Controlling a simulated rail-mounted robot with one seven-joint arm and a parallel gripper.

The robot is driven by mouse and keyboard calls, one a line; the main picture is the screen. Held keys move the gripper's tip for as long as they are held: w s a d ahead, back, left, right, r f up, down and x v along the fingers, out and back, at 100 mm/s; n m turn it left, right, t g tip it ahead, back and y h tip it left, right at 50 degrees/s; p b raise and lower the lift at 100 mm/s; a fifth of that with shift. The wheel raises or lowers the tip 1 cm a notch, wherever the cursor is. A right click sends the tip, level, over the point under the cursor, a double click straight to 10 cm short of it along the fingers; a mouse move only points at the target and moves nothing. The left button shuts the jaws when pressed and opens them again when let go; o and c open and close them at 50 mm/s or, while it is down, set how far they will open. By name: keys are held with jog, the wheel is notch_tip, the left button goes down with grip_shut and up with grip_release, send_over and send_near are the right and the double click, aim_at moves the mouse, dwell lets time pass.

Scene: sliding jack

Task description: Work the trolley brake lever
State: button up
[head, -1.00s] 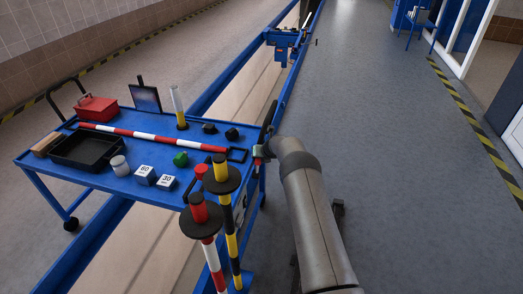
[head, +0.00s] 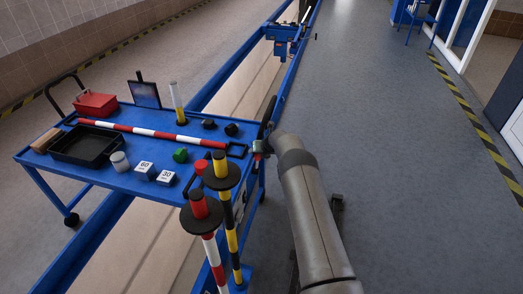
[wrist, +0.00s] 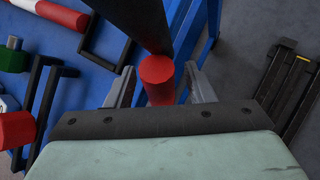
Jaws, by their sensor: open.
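The brake lever is a flat black bar (wrist: 128,18) with a red cylindrical grip (wrist: 157,76) at its end in the wrist view. The black bar also shows at the right end of the blue trolley (head: 267,116) in the head view. My gripper (wrist: 163,80) is open, with one finger on each side of the red grip. I cannot tell whether either finger touches it. In the head view my gripper (head: 259,149) is small and partly hidden by my arm, beside the trolley's right edge.
Two striped posts with black discs (head: 221,177) stand at the trolley's near right corner. The trolley top holds a black tray (head: 86,147), a red box (head: 96,104), a striped pole (head: 150,132) and small blocks. The grey floor (head: 380,130) at right is largely clear.

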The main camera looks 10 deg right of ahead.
jog(key=v, duration=1.7)
jog(key=shift+s+b, duration=0.15)
jog(key=shift+b, duration=0.2)
jog(key=shift+r, duration=0.1)
jog(key=s+a+r+n+g, duration=0.1)
jog(key=s+a+r+n, duration=0.2)
jog(key=s+r+n, duration=0.3)
jog(key=s+a+r+n+g+p, duration=0.1)
jog(key=s+a+r+n, duration=0.25)
jog(key=s+n, duration=0.35)
jog(key=s+a+r+n+g, duration=0.2)
jog(key=s+r+n, duration=0.3)
jog(key=s, duration=0.3)
jog(key=s+d+r+n+g+h, duration=0.1)
jog(key=s+n, duration=0.8)
jog(key=s, duration=0.5)
jog(key=s+r+n+g+h+p, duration=0.1)
jog(key=s+n+g+h, duration=0.1)
jog(key=s+n, duration=0.7)
jog(key=s, duration=0.5)
jog(key=shift+s+d+n, duration=0.3)
jog(key=shift+s+d, duration=0.1)
